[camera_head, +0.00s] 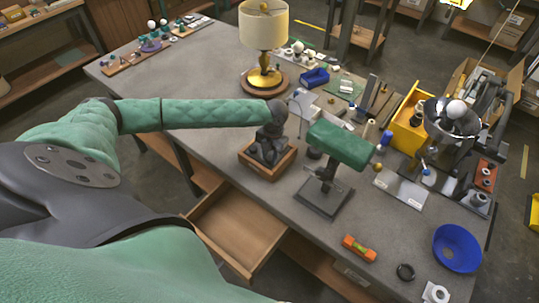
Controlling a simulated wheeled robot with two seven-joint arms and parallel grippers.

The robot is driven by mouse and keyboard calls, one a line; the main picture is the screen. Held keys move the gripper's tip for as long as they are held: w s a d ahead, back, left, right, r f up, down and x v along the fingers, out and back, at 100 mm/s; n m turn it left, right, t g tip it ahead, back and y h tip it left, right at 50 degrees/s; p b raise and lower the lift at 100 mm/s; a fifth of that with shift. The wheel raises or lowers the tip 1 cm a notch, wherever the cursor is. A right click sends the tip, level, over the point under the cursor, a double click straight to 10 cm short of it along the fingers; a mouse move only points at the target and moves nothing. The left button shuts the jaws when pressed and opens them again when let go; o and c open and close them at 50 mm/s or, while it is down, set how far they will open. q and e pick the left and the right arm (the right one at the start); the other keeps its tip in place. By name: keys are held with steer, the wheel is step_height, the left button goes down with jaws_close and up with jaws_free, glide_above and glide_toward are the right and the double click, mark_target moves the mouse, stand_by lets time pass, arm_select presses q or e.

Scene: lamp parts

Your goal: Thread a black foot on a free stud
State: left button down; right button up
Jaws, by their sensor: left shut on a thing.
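My left arm reaches in from the left, and its dark left gripper (270,148) points down into a small wooden box (288,166). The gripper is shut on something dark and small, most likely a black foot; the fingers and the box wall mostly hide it. Other contents of the box are hard to tell from the dark gripper. To the right of the box, a green block-shaped head (340,146) stands on a dark post and a flat dark square base (324,196). I cannot make out a free stud. My right gripper is not in view.
An open, empty drawer (238,228) juts out below the front edge. A cream-shaded lamp (264,25) stands behind. The table's left middle is clear.

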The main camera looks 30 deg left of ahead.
arm_select(q)
steer(key=shift+m, duration=0.3)
steer(key=shift+m, duration=0.8)
steer(key=c, duration=1)
jaws_free()
